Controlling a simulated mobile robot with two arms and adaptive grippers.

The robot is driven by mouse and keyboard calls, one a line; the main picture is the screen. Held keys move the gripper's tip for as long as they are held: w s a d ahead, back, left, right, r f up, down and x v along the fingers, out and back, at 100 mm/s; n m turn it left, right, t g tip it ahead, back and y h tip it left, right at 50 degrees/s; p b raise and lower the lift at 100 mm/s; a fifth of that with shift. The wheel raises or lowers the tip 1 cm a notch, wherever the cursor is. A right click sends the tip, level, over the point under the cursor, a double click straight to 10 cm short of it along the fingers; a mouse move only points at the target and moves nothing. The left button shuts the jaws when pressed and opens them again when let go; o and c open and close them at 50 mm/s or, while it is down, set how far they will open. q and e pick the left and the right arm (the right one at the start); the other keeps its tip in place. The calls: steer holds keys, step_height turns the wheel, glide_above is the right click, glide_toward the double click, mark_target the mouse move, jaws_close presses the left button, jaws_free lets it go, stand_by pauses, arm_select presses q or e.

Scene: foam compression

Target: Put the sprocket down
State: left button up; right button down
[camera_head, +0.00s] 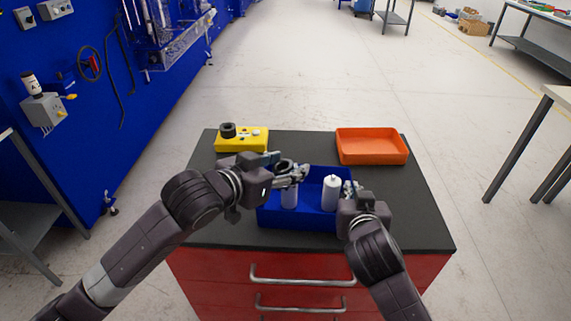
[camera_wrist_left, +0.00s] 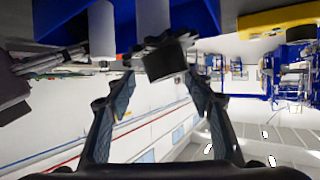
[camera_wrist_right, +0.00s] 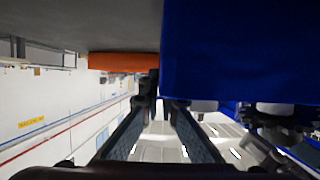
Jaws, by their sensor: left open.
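The dark toothed sprocket (camera_wrist_left: 163,57) is at the top of a white cylinder (camera_head: 289,195) in the blue bin (camera_head: 300,220). I cannot tell whether it rests fully on it. In the head view the sprocket (camera_head: 285,165) shows as a dark ring by my left fingertips. My left gripper (camera_head: 300,173) is open, its fingers (camera_wrist_left: 150,95) spread wide either side of the sprocket, apart from it. My right gripper (camera_head: 350,188) is at the bin's right wall. In the right wrist view its fingers (camera_wrist_right: 161,102) are close together, with the bin edge between them.
A second white cylinder (camera_head: 331,193) stands in the bin. A yellow block (camera_head: 241,141) with a dark round part (camera_head: 228,130) is at the back left of the dark tabletop (camera_head: 420,225). An orange tray (camera_head: 371,148) is at the back right. The tabletop right of the bin is clear.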

arm_select(q)
steer(key=shift+r, duration=0.1)
steer(key=shift+r, duration=0.3)
steer(key=v, duration=1.2)
steer(key=shift+r, duration=0.3)
steer(key=shift+o, duration=0.4)
